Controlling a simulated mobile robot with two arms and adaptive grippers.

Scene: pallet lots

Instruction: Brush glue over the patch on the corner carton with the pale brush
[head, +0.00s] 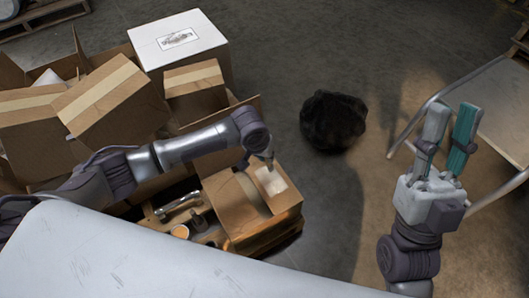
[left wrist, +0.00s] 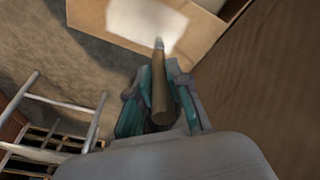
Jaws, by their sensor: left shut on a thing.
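The corner carton (head: 232,208) is a brown box at the lower middle of the head view, with a pale patch (head: 271,180) on its top near the right corner. The patch also fills the top of the left wrist view (left wrist: 146,24). My left gripper (head: 264,160) is above the patch and shut on a brush (left wrist: 160,98) with a brown wooden handle and a metal collar. The brush points at the patch; its bristles blend into the pale area, and I cannot tell whether they touch. My right gripper (head: 451,135) is open and empty at the right.
A wooden tray (head: 150,216) beside the carton holds a metal tool (head: 180,205) and a small orange-topped pot (head: 181,231). Open cartons (head: 118,95) and a white box (head: 178,42) stand at upper left. A black bag (head: 333,121) lies on the floor. A metal-framed cart (head: 500,110) stands at right.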

